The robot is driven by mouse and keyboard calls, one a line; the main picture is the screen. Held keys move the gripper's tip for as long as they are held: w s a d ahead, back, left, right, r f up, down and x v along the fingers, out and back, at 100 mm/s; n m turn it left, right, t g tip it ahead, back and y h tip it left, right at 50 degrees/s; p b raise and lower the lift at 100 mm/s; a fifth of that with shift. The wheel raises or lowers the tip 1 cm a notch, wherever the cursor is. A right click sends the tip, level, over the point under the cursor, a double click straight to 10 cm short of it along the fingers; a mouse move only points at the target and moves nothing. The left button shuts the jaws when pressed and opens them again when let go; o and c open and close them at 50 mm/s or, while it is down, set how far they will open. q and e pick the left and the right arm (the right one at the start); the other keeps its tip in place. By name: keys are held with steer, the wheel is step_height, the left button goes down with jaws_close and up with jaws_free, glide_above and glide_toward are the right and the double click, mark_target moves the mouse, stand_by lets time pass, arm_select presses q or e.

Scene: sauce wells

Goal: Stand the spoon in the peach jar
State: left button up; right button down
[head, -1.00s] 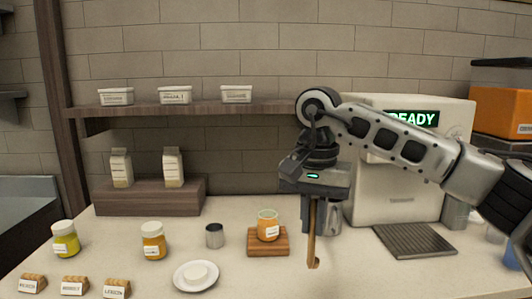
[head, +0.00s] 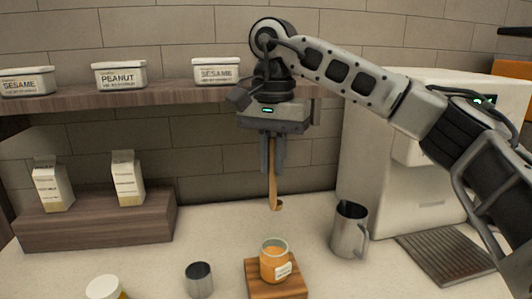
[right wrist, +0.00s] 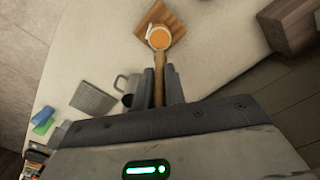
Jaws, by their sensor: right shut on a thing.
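My right gripper (head: 272,160) is shut on a wooden spoon (head: 273,190), which hangs nearly upright with its bowl end down. The spoon is in the air, and its lower end shows above the open jar in the head view. The jar (head: 272,264) is glass with orange contents and a white label too small to read; it stands on a square wooden board (head: 262,292). In the right wrist view the spoon (right wrist: 159,80) points toward the jar (right wrist: 159,38), and spoon and jar are apart. My left gripper is not in view.
A metal pitcher (head: 349,232) stands right of the jar, a small metal cup (head: 199,280) left of it. A white-lidded jar (head: 104,288) is at the lower left. A shelf (head: 150,98) with white tubs and a wooden step with cartons stand behind. A white machine (head: 390,150) is at right.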

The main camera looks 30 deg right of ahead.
mark_target(273, 207)
steer(key=shift+s+f+b, duration=0.15)
steer(key=shift+f+b, duration=0.2)
steer(key=shift+f, duration=0.2)
steer(key=shift+f+b, duration=0.3)
steer(key=shift+f, duration=0.05)
steer(key=shift+f+b, duration=0.65)
steer(key=shift+f, duration=0.05)
step_height(273, 207, down, 3)
steer(key=b, duration=0.2)
steer(key=shift+r+b, duration=0.15)
steer(key=shift+b, duration=0.15)
steer(key=shift+f, duration=0.6)
steer(key=shift+f+b, duration=0.95)
steer(key=shift+f, duration=0.35)
steer(key=shift+f+b, duration=0.6)
steer(key=shift+f, duration=0.55)
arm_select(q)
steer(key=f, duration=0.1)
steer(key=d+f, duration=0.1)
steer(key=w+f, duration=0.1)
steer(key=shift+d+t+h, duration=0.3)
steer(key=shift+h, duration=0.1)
arm_select(e)
steer(key=shift+f, duration=0.25)
